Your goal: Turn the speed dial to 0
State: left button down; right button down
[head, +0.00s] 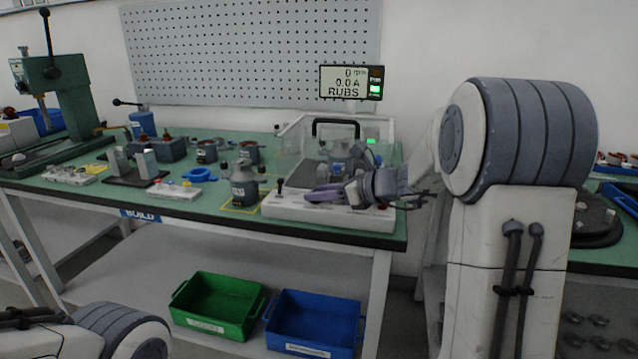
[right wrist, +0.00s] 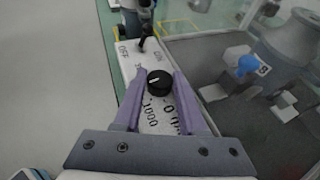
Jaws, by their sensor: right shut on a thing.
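The black speed dial (right wrist: 159,82) sits on the white front panel of the test stand, between the purple fingers of my right gripper (right wrist: 159,74). The gripper is shut on it. A short white mark shows on the dial's top, toward its left side. The printed marks "1000" and "0" show on the panel on the wrist side of the dial, partly cut off. In the head view my right gripper (head: 325,194) is over the test stand (head: 350,215) and hides the dial. The display (head: 350,82) reads 0 rpm, 0.0 A and RUBS. My left gripper is out of view.
A toggle switch (right wrist: 143,40) with OFF and ON labels stands beyond the dial. The clear guard (head: 300,137) with a black handle is behind my right gripper. A grey motor (head: 243,186) stands left of the stand. Green (head: 216,305) and blue (head: 313,322) bins are below.

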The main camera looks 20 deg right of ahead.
jog(key=n+g+y+p, duration=0.1)
jog(key=n+y+p, duration=0.1)
jog(key=shift+w+d+r+g+p, duration=0.1)
jog(key=shift+d+r+g+p, duration=0.15)
jog(key=shift+g+p, duration=0.15)
jog(key=shift+f+n+g+y+p, duration=0.2)
jog(key=shift+n+g+y+p, duration=0.35)
jog(key=shift+n+p, duration=0.35)
jog(key=shift+c, duration=2.3)
grip_release()
jog(key=p+v, duration=0.1)
jog(key=v, duration=0.9)
jog(key=shift+d+p, duration=0.25)
jog(key=shift+p, duration=0.1)
